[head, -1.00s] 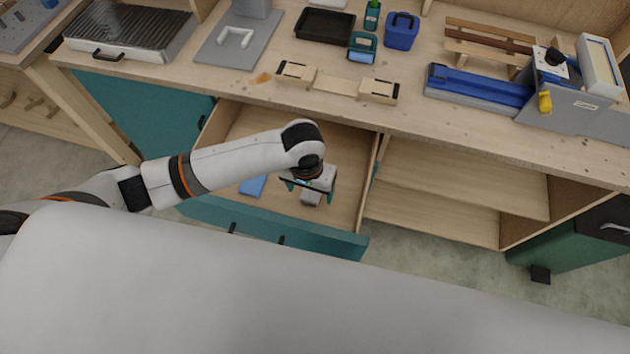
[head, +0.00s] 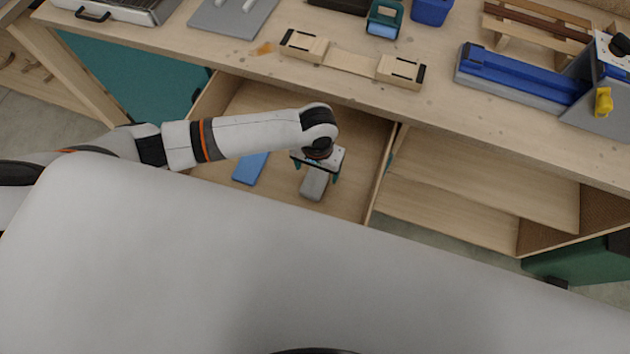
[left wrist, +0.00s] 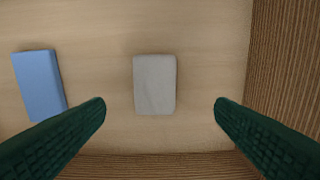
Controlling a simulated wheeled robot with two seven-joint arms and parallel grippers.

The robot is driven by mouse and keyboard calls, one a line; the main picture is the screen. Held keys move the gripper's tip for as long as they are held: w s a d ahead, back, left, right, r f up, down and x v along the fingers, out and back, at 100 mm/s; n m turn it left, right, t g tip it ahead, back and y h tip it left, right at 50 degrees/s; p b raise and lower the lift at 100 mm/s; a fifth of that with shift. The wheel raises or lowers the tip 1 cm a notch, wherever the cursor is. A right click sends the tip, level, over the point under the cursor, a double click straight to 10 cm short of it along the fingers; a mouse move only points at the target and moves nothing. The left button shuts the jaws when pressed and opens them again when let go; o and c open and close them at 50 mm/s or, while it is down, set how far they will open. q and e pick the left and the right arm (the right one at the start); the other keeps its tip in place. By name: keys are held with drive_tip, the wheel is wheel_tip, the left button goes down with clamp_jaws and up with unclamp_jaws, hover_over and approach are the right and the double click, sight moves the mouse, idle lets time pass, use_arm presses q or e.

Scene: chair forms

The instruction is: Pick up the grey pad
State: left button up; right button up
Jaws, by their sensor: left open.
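The grey pad (head: 314,184) lies flat in the open drawer (head: 348,199). In the left wrist view the grey pad (left wrist: 155,84) is a small light-grey block near the picture's middle. My left gripper (head: 317,170) is over the drawer, above the pad and pointing down. In the left wrist view its two green fingers (left wrist: 159,108) are spread wide, one to each side of the pad's lower end, with nothing between them touching. My right gripper is out of view.
A blue pad (head: 250,168) lies in the drawer left of the grey one; it also shows in the left wrist view (left wrist: 39,84). The drawer walls (left wrist: 285,70) stand to the right and bottom there. The workbench (head: 240,62) overhangs the drawer's back.

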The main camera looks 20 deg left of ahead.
sight(314, 182)
use_arm(q)
wheel_tip(314, 182, down, 2)
drive_tip(key=shift+s+f, duration=0.1)
drive_tip(key=shift+f, duration=0.05)
drive_tip(key=shift+w+a+f, duration=0.1)
drive_tip(key=shift+a+f, duration=0.1)
drive_tip(key=shift+f, duration=1.25)
drive_tip(key=shift+w+a+f, duration=0.1)
drive_tip(key=shift+a+f, duration=0.05)
drive_tip(key=shift+f, duration=1.3)
drive_tip(key=c, duration=1.1)
